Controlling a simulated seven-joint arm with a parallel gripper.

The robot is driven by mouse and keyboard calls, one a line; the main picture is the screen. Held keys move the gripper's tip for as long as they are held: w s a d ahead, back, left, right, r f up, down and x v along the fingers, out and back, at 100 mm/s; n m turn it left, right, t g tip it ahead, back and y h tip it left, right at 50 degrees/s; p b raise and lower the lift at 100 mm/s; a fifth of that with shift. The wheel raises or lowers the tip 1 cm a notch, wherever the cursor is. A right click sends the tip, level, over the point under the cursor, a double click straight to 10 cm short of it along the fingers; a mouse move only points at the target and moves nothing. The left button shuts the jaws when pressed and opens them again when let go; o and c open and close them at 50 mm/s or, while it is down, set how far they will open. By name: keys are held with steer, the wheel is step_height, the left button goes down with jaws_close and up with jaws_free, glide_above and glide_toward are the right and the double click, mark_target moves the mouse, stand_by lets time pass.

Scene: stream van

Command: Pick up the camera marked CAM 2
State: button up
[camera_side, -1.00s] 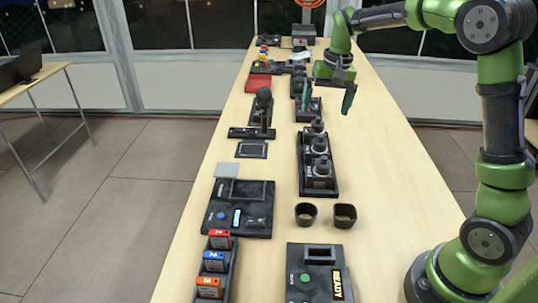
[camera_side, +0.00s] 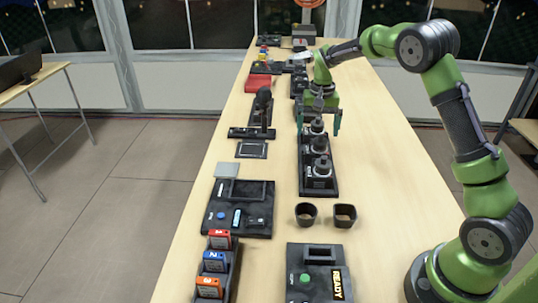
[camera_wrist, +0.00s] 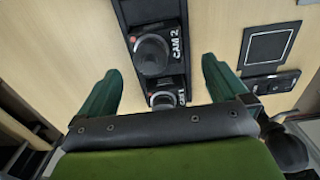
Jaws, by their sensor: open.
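The camera marked CAM 2 (camera_wrist: 152,54) is dark with a round lens facing up, and its white label reads clearly in the wrist view. It appears to be the middle of the cameras in the black tray (camera_side: 333,185) in the side view (camera_side: 320,146). Another camera (camera_wrist: 164,99) sits below it in the wrist view, its label partly hidden by my gripper. My gripper (camera_side: 320,128) is open and empty over the far end of the tray. In the wrist view its green fingers (camera_wrist: 162,67) spread either side of the camera row, with CAM 2 ahead between the tips.
Two dark cups (camera_side: 306,214) stand in front of the tray. A small dark framed panel (camera_side: 251,149) and a black stand with an upright microphone-like piece (camera_side: 264,108) lie to its left. The table (camera_side: 390,190) right of the tray is bare.

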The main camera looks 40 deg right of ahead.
mark_target(318, 140)
steer(key=shift+s+f, duration=0.15)
steer(key=shift+f, duration=1.35)
steer(key=shift+s+f, duration=0.1)
steer(key=shift+f, duration=1.4)
steer(key=shift+r, duration=0.15)
steer(key=c, duration=1.4)
